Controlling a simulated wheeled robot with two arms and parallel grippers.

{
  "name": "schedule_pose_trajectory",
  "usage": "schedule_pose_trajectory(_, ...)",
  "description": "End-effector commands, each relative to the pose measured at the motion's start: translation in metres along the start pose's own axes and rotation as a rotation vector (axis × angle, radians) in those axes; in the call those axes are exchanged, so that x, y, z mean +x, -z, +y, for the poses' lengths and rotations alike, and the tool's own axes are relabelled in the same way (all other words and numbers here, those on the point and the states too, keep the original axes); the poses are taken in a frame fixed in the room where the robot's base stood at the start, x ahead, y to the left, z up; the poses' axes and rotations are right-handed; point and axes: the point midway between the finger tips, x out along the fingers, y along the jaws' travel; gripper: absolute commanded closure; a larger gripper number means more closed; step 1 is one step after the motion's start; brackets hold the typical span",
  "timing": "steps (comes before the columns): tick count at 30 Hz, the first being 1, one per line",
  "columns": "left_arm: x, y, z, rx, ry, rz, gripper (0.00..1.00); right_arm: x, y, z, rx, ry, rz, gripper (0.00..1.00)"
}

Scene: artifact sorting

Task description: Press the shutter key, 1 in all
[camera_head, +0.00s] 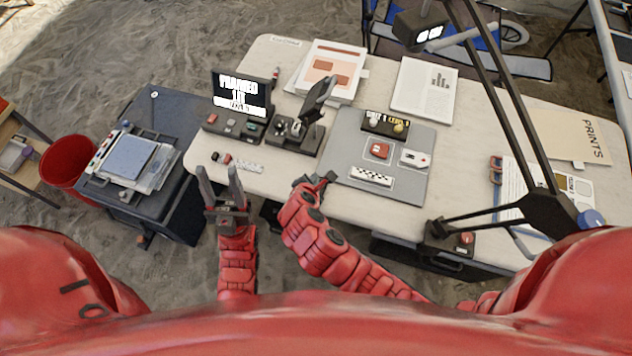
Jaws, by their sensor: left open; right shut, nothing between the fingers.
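A dark display (241,94) with white lettering stands at the table's left end. A control panel (232,124) with several keys sits at its foot; I cannot read which is the shutter key. Right of it is a dark stand (291,135) with knobs and a tilted dark plate (318,97). My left gripper (217,168) is open and empty at the table's front left edge, below the panel.
The grey mat (340,150) holds a red-topped block (379,151), a white block (414,158), a checkered strip (371,176) and a dark box with knobs (385,124). A lamp arm (505,90) crosses the right side. Papers lie at the back. A red bin (68,160) stands left.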

Motion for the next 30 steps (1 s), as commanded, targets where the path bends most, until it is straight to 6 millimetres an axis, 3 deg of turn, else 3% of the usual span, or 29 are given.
schedule_pose_trajectory(1,0.009,0.002,0.000,0.000,0.000,0.000,0.52,-0.007,-0.005,0.005,0.000,-0.001,0.000,1.00)
schedule_pose_trajectory(9,0.026,0.004,-0.001,0.000,0.000,0.000,0.52,-0.024,-0.016,0.017,0.001,-0.002,0.002,1.00)
schedule_pose_trajectory(30,0.024,0.004,-0.001,0.000,0.000,0.000,0.52,-0.023,-0.017,0.017,0.000,0.000,0.000,1.00)
